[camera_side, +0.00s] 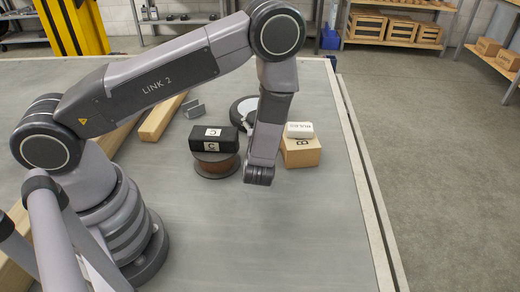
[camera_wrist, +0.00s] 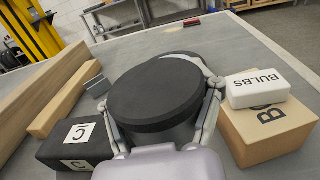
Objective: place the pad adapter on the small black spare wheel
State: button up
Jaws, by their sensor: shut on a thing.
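The pad adapter (camera_wrist: 158,92) is a thick black round piece with a flat top. In the wrist view my gripper (camera_wrist: 162,98) is shut on it, with a finger on each side. The small black spare wheel (camera_wrist: 186,54) shows partly beyond the adapter, with a pale hub; the adapter covers most of it. In the side view the wheel (camera_side: 236,112) lies behind my wrist, partly hidden. The fingers and the adapter are mostly hidden there by my arm. I cannot tell whether the adapter touches the wheel.
A black box marked C (camera_side: 213,138) sits on a brown spool (camera_side: 215,168), left of my wrist. A white BULBS box (camera_side: 299,129) sits on a cardboard box (camera_side: 301,155) to the right. Wooden beams (camera_side: 162,118) and a grey bracket (camera_side: 194,108) lie left. The front table is clear.

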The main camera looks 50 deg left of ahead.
jog(key=w+a+r, duration=0.2)
jog(key=a+r, duration=0.1)
jog(key=a, duration=0.5)
jog(key=w+a+r, duration=0.2)
jog(key=a+r, duration=0.1)
jog(key=a, duration=0.5)
jog(key=w+a+f, duration=0.1)
jog(key=w+f, duration=0.2)
jog(key=w, duration=0.1)
jog(key=w+a+f, duration=0.2)
jog(key=w+f, duration=0.1)
jog(key=w, duration=0.1)
jog(key=w+a+f, duration=0.1)
jog(key=w+f, duration=0.2)
jog(key=w, duration=0.1)
jog(key=shift+a+f, duration=0.1)
jog(key=shift+a, duration=0.3)
jog(key=shift+w+a+f, duration=0.15)
jog(key=shift+w+f, duration=0.2)
jog(key=shift+f, duration=0.05)
jog(key=shift+w+f, duration=0.1)
jog(key=shift+f, duration=1.55)
jog(key=o, duration=1.3)
jog(key=shift+f, duration=0.2)
jog(key=shift+r, duration=0.1)
